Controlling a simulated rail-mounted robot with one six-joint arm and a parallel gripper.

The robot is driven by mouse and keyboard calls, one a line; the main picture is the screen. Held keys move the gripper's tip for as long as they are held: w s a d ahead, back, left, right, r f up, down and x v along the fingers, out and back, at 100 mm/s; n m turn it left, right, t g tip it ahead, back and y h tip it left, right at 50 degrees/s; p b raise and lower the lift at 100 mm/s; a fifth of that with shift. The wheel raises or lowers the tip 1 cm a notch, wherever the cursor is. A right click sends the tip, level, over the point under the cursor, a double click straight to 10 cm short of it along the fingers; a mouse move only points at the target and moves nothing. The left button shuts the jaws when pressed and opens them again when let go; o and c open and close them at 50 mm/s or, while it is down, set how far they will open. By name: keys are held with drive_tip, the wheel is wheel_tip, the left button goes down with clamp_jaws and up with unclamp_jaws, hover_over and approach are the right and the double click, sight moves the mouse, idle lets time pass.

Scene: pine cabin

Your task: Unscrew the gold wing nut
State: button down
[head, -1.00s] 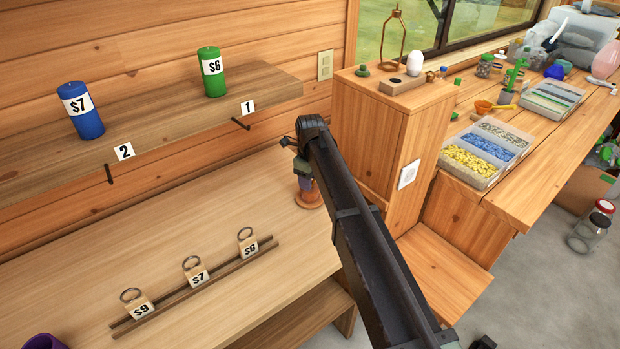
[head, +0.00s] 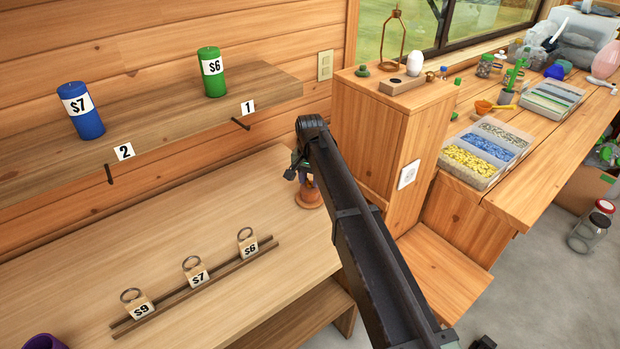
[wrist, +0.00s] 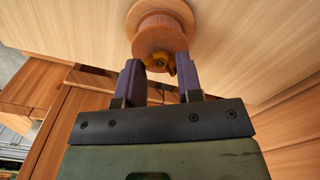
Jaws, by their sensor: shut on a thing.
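The gold wing nut (wrist: 157,61) is in the wrist view, at the end of a round, stepped wooden piece (wrist: 160,22). My gripper (wrist: 161,66) has its two purple fingers on either side of the nut and is shut on it. In the head view the wooden piece (head: 309,197) stands on the bench near the tall cabinet. There my gripper (head: 304,180) is above it, partly behind my dark arm, and the nut is hidden.
A tall wooden cabinet (head: 376,140) stands close to the right. A shelf (head: 150,118) above the bench holds a blue candle (head: 80,110) and a green candle (head: 212,72). Price-tagged blocks with rings stand on a rail (head: 175,300) at the front. The bench between is clear.

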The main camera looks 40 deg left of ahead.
drive_tip(key=shift+r+p, duration=2.5)
drive_tip(key=shift+r, duration=0.15)
drive_tip(key=shift+f, duration=0.1)
drive_tip(key=shift+f, duration=0.15)
